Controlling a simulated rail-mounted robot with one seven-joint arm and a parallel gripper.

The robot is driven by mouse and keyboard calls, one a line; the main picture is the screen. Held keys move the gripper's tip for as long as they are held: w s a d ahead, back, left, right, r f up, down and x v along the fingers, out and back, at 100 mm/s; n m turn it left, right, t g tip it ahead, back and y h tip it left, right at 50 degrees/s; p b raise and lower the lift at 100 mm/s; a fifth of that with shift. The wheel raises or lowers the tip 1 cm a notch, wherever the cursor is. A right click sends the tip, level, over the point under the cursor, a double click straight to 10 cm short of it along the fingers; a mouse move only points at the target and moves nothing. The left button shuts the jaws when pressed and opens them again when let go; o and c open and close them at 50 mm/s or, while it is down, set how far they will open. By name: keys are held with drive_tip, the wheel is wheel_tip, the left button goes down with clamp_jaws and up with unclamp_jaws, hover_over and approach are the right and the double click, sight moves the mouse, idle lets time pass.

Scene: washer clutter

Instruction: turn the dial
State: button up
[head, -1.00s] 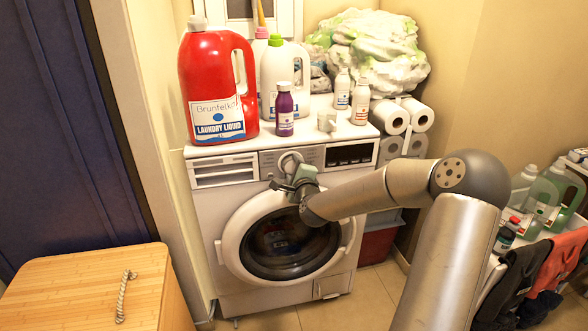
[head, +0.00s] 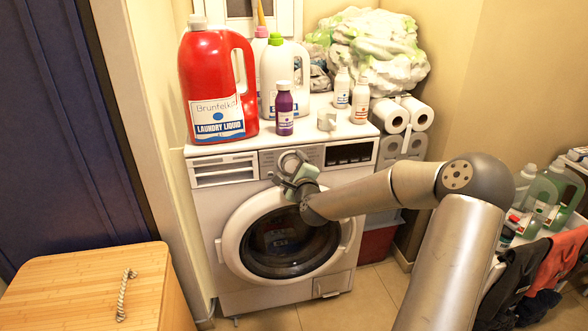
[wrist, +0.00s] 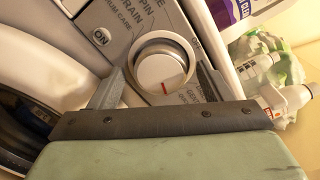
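The dial (wrist: 162,68) is a round silver-white knob with a red mark, which points to the lower middle in the wrist view. It also shows in the head view (head: 291,158), on the control panel of the white washing machine (head: 213,207), partly covered by my gripper (head: 287,174). In the wrist view my gripper (wrist: 160,74) is open, with one grey finger on each side of the dial. A gap shows between the left finger and the dial; the right finger is close to its edge, and I cannot tell whether it touches.
A red laundry bottle (head: 215,90), a purple bottle (head: 284,112) and a white jug (head: 298,70) stand on the washer top. The washer's round door (head: 231,245) is below the gripper. A wooden box (head: 70,275) stands at lower left.

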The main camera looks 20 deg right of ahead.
drive_tip(key=s+a+r, duration=0.1)
drive_tip(key=s+a, duration=0.2)
drive_tip(key=s, duration=1.4)
drive_tip(key=s+a+n+g+y+p, duration=0.2)
drive_tip(key=s+a+n+g+p, duration=0.4)
drive_tip(key=a+n+g+p, duration=0.5)
drive_tip(key=s+a+r+n+g+p, duration=0.3)
drive_tip(key=s+r+n+p, duration=0.3)
drive_tip(key=s+r+n, duration=0.1)
drive_tip(key=s+a+r+n+g+y+p, duration=0.1)
drive_tip(key=s+a+r+n+g+p, duration=0.1)
drive_tip(key=s+r+n+p, duration=0.4)
drive_tip(key=s+a+r+n, duration=0.1)
drive_tip(key=s+r+n, duration=0.1)
drive_tip(key=s+r, duration=0.2)
drive_tip(key=shift+s+a+r+g, duration=0.15)
drive_tip(key=shift+s+r+g, duration=0.1)
drive_tip(key=shift+r+g, duration=0.2)
